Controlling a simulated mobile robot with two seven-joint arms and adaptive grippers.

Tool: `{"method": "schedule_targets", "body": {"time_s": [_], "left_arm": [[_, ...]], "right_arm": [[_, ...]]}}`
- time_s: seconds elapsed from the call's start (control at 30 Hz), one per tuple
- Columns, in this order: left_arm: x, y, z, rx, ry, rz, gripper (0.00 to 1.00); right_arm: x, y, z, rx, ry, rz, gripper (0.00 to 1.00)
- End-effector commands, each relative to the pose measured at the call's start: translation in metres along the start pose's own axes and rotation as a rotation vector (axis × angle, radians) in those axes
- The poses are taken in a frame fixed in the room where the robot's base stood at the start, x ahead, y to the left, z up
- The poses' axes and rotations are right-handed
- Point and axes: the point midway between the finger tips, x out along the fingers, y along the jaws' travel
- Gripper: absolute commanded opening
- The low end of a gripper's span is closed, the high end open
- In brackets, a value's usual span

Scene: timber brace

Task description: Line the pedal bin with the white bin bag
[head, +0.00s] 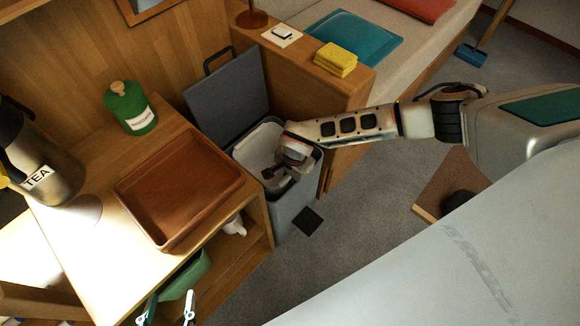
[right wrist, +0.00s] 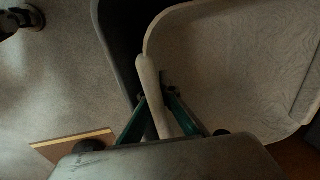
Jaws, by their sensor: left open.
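The grey pedal bin (head: 291,209) stands on the floor with its dark lid (head: 228,97) raised. The white bin bag (head: 258,146) lines the inside of its mouth. In the right wrist view the pale, wrinkled bag (right wrist: 235,70) spreads inside the rim, and a pale strip of it folds over the edge. My right gripper (head: 275,183) is at the front rim. In the right wrist view its fingers (right wrist: 155,100) close in on both sides of that strip. My left gripper (head: 169,303) is open and empty at the bottom of the head view.
The dark pedal (head: 308,221) is at the bin's foot.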

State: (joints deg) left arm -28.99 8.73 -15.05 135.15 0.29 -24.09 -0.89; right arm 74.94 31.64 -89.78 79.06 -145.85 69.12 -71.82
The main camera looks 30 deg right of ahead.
Motion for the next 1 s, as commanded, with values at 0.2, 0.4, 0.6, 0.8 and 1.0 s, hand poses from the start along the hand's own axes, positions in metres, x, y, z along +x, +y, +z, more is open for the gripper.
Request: {"method": "schedule_targets", "body": {"time_s": [0.2, 0.4, 0.6, 0.8, 1.0], "left_arm": [[0.0, 0.0, 0.002, 0.0, -0.002, 0.0, 0.45], [0.001, -0.001, 0.003, 0.002, -0.005, -0.002, 0.45], [0.0, -0.002, 0.004, 0.005, -0.007, -0.001, 0.45], [0.0, -0.001, 0.007, 0.007, -0.012, 0.002, 0.45], [0.0, 0.0, 0.007, 0.004, -0.012, 0.002, 0.45]], "right_arm": [[0.002, 0.003, 0.0, 0.001, 0.0, 0.006, 0.24], [0.004, 0.007, 0.0, 0.002, 0.0, 0.015, 0.24], [0.006, 0.011, 0.001, 0.003, -0.001, 0.021, 0.24], [0.006, 0.012, 0.0, 0.004, -0.001, 0.024, 0.24], [-0.006, 0.01, -0.001, 0.003, -0.002, 0.02, 0.24]]}}
